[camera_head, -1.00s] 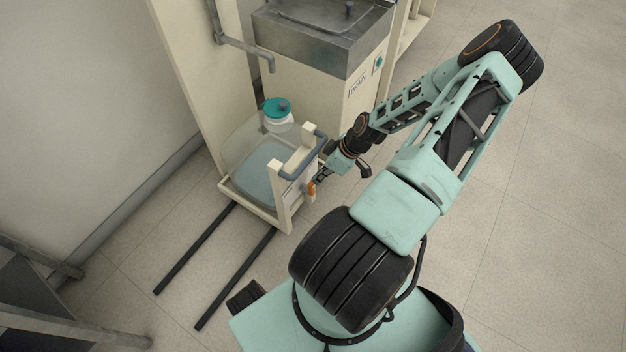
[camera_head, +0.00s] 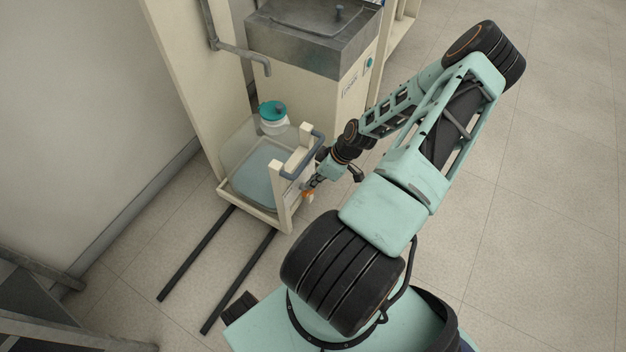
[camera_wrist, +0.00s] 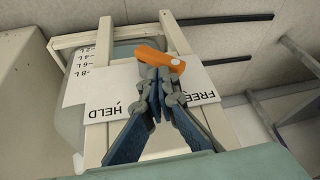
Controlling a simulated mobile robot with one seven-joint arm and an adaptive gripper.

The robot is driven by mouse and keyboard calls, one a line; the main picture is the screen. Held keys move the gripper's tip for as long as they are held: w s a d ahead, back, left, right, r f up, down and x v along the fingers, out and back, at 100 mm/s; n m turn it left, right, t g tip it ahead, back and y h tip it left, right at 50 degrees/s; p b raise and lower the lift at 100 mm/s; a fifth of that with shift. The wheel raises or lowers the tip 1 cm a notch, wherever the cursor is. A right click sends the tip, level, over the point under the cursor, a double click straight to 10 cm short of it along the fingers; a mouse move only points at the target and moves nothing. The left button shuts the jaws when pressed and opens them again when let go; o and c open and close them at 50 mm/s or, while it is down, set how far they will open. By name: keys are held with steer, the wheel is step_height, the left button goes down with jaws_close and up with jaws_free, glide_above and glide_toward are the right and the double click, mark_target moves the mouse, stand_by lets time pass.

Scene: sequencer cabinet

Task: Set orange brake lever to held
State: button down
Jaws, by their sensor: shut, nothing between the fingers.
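The orange brake lever (camera_wrist: 160,57) is on the cart's cream upright, above a white label plate (camera_wrist: 108,91) marked HELD at the left and FREE at the right in the wrist view. The lever lies nearly crosswise, its left end slightly higher, with a pale pivot spot near its right end. My gripper (camera_wrist: 157,88) is shut with nothing between its fingers; its tips are at the lever's lower edge, and I cannot tell whether they touch it. In the head view the lever (camera_head: 308,194) is a small orange spot beside my gripper (camera_head: 312,184).
Two dark floor rails (camera_head: 238,281) run out from the cart. Open floor lies to the right.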

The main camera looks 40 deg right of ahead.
steer(key=shift+s+a+f, duration=0.15)
steer(key=shift+s+a, duration=0.1)
steer(key=shift+a, duration=0.45)
steer(key=shift+a, duration=0.1)
stand_by(0.4)
